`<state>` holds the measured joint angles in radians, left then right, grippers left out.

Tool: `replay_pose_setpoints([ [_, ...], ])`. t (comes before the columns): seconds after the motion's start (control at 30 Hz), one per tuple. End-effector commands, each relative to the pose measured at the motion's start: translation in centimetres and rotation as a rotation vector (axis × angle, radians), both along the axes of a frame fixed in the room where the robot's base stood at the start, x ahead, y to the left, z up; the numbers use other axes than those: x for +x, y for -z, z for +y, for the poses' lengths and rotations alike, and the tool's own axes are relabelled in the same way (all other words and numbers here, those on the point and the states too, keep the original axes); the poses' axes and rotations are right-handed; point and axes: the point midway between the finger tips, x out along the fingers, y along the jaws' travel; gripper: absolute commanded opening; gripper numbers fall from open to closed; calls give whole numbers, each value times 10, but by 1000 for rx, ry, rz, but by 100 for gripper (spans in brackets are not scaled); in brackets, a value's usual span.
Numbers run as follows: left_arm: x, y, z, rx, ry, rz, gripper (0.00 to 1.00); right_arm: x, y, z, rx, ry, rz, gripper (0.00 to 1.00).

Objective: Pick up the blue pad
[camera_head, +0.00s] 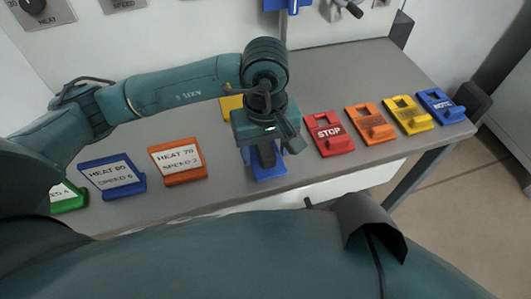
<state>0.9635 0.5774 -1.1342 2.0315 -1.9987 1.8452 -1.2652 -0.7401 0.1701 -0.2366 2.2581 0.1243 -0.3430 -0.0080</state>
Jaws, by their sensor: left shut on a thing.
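The blue pad (268,176) is below my left gripper, near the front edge of the grey table (330,75). My left gripper (265,160) points down from above and is shut on the pad. The gripper hides most of the pad; a blue lower part and thin side edges show. I cannot tell whether the pad touches the table. My right gripper is not in view.
Right of the gripper stand a red STOP pad (329,133), an orange pad (370,125), a yellow pad (404,115) and another blue pad (441,106). Left are orange (178,161), blue (112,176) and green (68,197) label stands. A yellow piece (231,105) is partly hidden behind my arm.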

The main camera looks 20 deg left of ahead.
Motion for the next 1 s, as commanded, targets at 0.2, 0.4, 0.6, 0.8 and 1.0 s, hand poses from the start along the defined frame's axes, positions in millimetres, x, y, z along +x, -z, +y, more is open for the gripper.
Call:
replay_pose_setpoints([
  [0.2,0,0,0,-1,0,-1,37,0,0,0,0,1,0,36],
  [0.4,1,-8,0,-1,0,-3,37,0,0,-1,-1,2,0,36],
  [0.6,2,-45,0,-1,0,-7,37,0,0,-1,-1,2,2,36],
  [0.8,1,-82,0,-2,1,-5,37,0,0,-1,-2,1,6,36],
  [1.0,0,-99,0,0,1,-1,37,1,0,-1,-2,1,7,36],
])
